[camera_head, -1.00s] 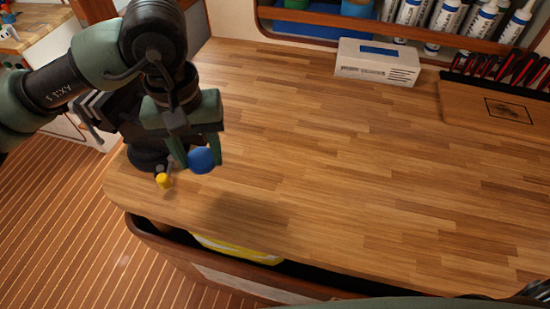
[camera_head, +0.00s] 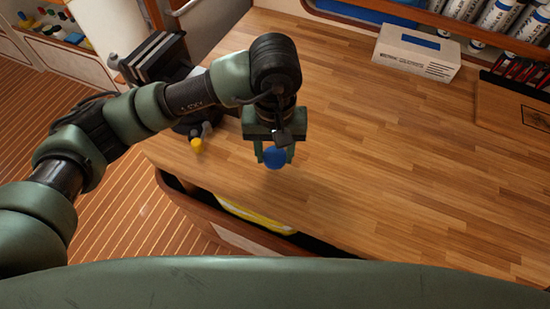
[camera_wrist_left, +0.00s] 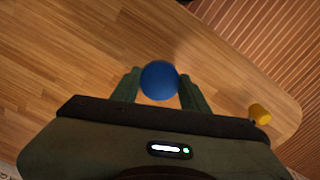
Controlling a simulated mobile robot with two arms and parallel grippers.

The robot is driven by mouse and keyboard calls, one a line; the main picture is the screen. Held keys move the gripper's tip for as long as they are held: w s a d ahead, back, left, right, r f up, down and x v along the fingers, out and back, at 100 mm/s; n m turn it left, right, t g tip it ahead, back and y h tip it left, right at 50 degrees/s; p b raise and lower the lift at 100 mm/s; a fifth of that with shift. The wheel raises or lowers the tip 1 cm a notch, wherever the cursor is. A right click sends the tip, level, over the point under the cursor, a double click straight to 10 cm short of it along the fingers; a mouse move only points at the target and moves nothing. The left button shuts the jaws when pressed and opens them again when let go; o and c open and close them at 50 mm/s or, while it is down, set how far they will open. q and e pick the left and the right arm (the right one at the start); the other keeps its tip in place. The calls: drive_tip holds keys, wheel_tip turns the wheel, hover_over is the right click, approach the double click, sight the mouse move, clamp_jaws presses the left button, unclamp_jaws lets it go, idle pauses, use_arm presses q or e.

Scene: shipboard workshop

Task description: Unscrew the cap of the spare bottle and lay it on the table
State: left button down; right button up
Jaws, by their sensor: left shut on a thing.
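My left gripper (camera_head: 275,160) is shut on a round blue cap (camera_head: 275,157) and holds it above the wooden table (camera_head: 400,170), with a soft shadow below. In the left wrist view the blue cap (camera_wrist_left: 159,80) sits between the two green fingers of the left gripper (camera_wrist_left: 157,84). No bottle body shows under the cap in either view. I cannot pick out the spare bottle. My right gripper is not in view.
A dark vise (camera_head: 165,75) with a yellow-tipped handle (camera_head: 197,145) stands at the table's left corner. A white box (camera_head: 416,52), a board (camera_head: 515,105) and shelved bottles (camera_head: 495,22) are at the back right. An open drawer (camera_head: 255,215) lies under the front edge. The table's middle is clear.

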sight(275, 172)
use_arm(q)
drive_tip(key=shift+f+p, duration=0.35)
drive_tip(key=shift+f, duration=2.45)
drive_tip(key=c, duration=1.2)
unclamp_jaws()
drive_tip(key=o, duration=0.5)
drive_tip(key=shift+c, duration=0.2)
drive_tip(key=shift+r, duration=0.1)
